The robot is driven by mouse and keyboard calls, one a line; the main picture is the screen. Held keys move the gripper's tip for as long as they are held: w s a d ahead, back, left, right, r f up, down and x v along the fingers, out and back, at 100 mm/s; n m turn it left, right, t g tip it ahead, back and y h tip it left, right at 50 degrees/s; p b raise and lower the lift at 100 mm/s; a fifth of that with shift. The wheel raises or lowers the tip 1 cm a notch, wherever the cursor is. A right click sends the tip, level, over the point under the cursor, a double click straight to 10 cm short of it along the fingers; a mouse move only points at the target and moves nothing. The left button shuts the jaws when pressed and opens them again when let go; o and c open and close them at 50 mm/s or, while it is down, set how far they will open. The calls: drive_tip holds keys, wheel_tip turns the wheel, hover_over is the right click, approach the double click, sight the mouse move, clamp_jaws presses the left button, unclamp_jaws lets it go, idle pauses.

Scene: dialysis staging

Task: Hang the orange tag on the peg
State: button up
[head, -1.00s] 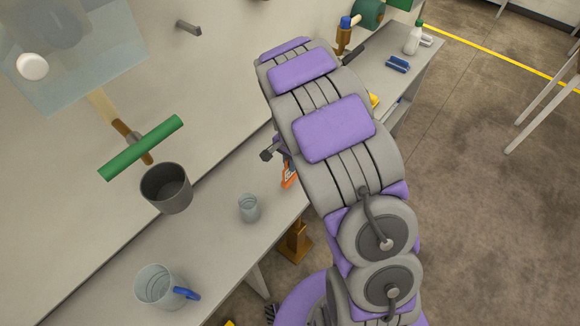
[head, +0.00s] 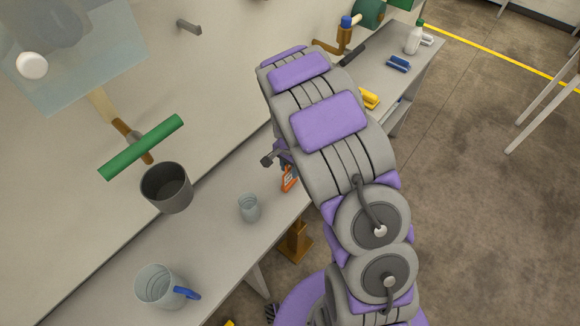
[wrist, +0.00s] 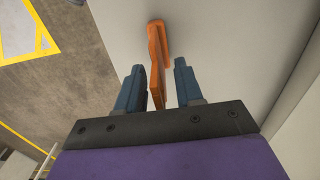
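The orange tag (head: 289,178) shows in the head view at the bench's front edge, partly hidden by my arm. In the wrist view the tag (wrist: 155,50) is seen nearly edge-on, its near end between the two blue fingers of my gripper (wrist: 158,75). The fingers stand apart, with a gap visible on each side of the tag. I cannot tell whether the tag rests on the bench. A grey peg (head: 188,27) sticks out of the wall at the top of the head view, away from my gripper, with nothing hanging on it.
On the bench (head: 215,225) stand a dark grey cup (head: 167,188), a clear glass (head: 249,207) and a blue-handled jug (head: 160,287). A green bar (head: 142,148) sits above the grey cup. A yellow brush (head: 369,98), blue brush (head: 398,63) and white bottle (head: 413,38) lie farther along.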

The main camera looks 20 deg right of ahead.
wheel_tip(320, 180, up, 18)
drive_tip(key=p, duration=0.1)
drive_tip(key=shift+f, duration=0.25)
